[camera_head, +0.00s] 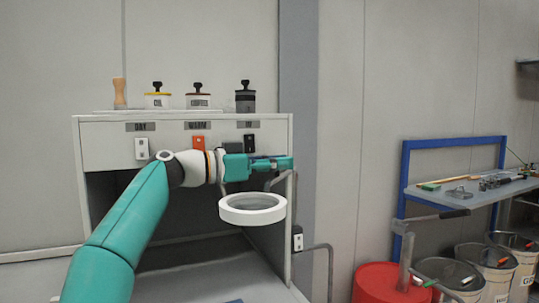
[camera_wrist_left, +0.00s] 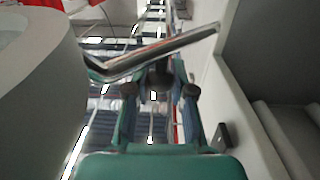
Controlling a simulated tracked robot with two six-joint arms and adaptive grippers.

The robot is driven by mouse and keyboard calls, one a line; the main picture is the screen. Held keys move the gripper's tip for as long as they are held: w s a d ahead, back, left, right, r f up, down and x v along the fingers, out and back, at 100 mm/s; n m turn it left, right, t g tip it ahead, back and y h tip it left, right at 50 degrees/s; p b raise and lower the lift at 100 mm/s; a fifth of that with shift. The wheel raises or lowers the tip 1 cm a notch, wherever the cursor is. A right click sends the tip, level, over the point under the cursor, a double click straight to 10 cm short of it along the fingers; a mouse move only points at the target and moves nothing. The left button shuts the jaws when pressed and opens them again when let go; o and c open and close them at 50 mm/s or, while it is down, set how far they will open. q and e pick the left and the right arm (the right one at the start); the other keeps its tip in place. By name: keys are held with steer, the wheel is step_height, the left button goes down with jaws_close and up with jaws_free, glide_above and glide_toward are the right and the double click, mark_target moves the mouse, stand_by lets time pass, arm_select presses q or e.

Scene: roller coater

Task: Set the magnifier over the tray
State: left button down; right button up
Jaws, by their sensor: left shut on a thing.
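The magnifier (camera_head: 252,216) is a round white ring with a lens, hanging on a bent grey metal arm in front of the open cabinet. My left gripper (camera_head: 284,163) is just above the ring, shut on the metal arm. In the left wrist view the magnifier's pale housing (camera_wrist_left: 45,110) fills the left side, and the metal bar crosses between the fingers of my left gripper (camera_wrist_left: 157,80). I cannot make out the tray for certain; a light flat surface (camera_head: 200,284) lies below the magnifier. My right gripper is out of view.
At the right are a blue-framed bench (camera_head: 405,175), a red drum (camera_head: 380,284) and several pale buckets. Grey rails stand beside the cabinet's right side.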

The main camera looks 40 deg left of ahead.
arm_select(q)
steer(key=shift+f, duration=0.2)
steer(key=c, duration=1.3)
jaws_free()
steer(key=shift+a, duration=0.1)
steer(key=shift+o, duration=1.4)
steer(key=shift+s+r, duration=0.1)
steer(key=shift+s+a, duration=0.2)
steer(key=shift+s, duration=0.05)
steer(key=v, duration=1.1)
steer(key=shift+s+a, duration=0.1)
steer(key=shift+a, duration=0.05)
